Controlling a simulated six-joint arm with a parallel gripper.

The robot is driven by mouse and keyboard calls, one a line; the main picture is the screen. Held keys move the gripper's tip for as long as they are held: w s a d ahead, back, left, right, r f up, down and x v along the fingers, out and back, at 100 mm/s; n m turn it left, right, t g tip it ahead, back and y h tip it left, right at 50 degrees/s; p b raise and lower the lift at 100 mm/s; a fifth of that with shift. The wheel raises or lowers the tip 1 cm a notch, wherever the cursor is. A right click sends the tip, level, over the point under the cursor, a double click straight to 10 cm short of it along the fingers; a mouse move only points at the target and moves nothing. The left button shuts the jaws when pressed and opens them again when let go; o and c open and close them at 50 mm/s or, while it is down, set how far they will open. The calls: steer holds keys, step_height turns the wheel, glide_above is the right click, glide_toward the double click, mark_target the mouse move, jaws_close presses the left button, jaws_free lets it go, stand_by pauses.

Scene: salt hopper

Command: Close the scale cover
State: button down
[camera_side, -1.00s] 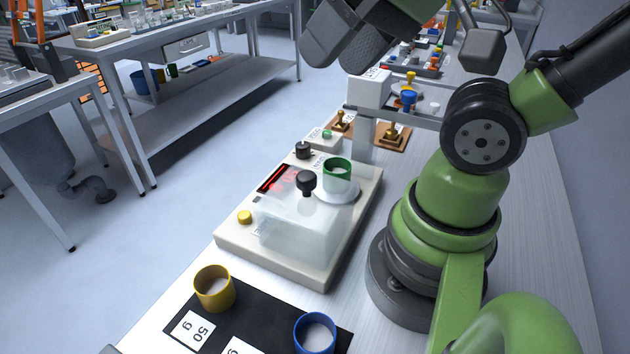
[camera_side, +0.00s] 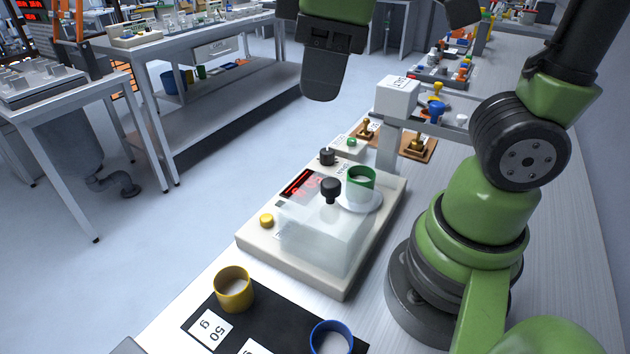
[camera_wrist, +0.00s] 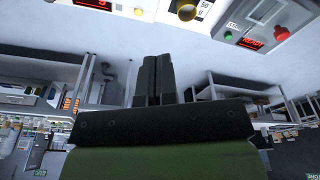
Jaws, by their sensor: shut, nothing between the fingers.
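The scale (camera_side: 255,248) is a cream box on the bench in the side view, with a red lit display (camera_side: 298,184). Its clear cover (camera_side: 318,243) with a black knob (camera_side: 331,188) sits over the near part of the scale. The round white pan (camera_side: 366,203) lies behind it, mostly bare of the cover. A green cup (camera_side: 360,181) stands on the pan. My gripper (camera_side: 321,88) hangs high above and behind the scale, apart from the cover. The wrist view shows its two dark fingers (camera_wrist: 156,75) together and empty.
A yellow cup (camera_side: 233,289) and a blue cup (camera_side: 331,338) stand on a black mat in front of the scale. A white hopper block (camera_side: 397,97) on a post rises behind the pan. Brass-handled stamps (camera_side: 417,145) lie beyond. The air above the cover is free.

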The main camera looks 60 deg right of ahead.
steer(key=w+a+f+n+g+h, duration=0.35)
steer(key=a+f+n, duration=0.2)
steer(key=n, duration=0.45)
steer(key=h, duration=0.1)
glide_above(313, 214)
steer(key=shift+t, duration=0.35)
steer(key=f, duration=0.9)
steer(key=shift+w+a, duration=0.15)
steer(key=shift+a, duration=0.25)
steer(key=shift+d, duration=0.4)
steer(key=d, duration=1.2)
steer(key=shift+d, duration=0.35)
